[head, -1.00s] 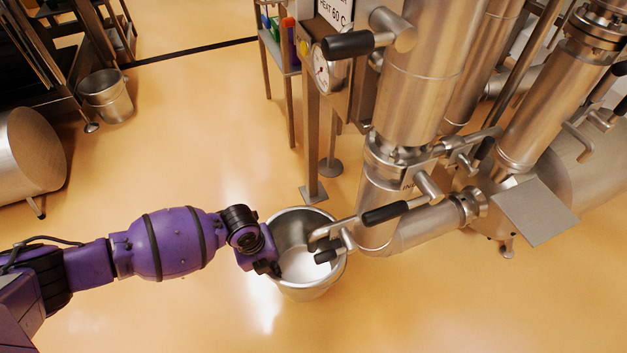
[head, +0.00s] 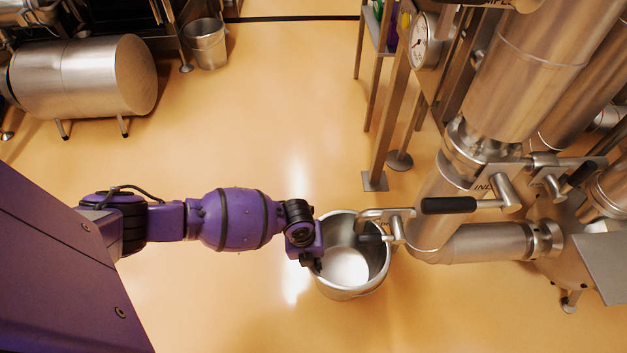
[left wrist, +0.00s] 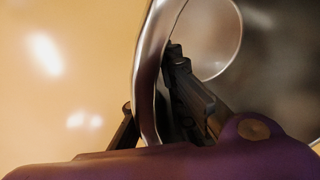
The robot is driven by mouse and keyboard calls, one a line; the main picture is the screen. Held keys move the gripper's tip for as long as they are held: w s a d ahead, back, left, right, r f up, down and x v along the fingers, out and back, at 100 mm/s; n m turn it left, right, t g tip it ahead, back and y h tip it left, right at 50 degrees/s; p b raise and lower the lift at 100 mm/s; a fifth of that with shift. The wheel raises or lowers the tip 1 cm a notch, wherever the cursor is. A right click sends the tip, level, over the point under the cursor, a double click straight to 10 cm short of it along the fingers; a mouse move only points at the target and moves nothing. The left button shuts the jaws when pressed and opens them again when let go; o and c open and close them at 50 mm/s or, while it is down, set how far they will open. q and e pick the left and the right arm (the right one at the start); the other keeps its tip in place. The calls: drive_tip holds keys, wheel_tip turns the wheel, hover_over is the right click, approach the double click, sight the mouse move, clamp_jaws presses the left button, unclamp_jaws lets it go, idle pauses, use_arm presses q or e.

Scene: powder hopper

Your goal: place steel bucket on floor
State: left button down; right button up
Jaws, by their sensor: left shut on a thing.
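The steel bucket (head: 350,292), open at the top and looking empty, is at the middle of the head view. My left gripper (head: 315,262) is at its left rim. In the left wrist view the gripper (left wrist: 152,98) is shut on the bucket's rim (left wrist: 146,60), one finger inside and one outside. The bucket looks about upright. Whether its base touches the floor (head: 220,305) or hangs above it I cannot tell. My right gripper is not in view.
Steel pipework (head: 470,243) with a black-handled lever (head: 448,205) stands right of the bucket and overlaps its right rim in the picture. A stand's post (head: 384,135) is behind. A second bucket (head: 207,45) and a drum (head: 95,78) are back left. Floor in front is clear.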

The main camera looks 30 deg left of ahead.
use_arm(q)
drive_tip(key=shift+w+d+f, duration=0.1)
drive_tip(key=shift+w+f, duration=0.05)
drive_tip(key=shift+f, duration=0.2)
drive_tip(key=shift+r, duration=0.1)
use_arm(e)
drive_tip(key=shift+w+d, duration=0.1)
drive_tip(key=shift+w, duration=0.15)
use_arm(q)
drive_tip(key=c, duration=2.2)
unclamp_jaws()
drive_tip(key=shift+f, duration=0.2)
drive_tip(key=o, duration=0.4)
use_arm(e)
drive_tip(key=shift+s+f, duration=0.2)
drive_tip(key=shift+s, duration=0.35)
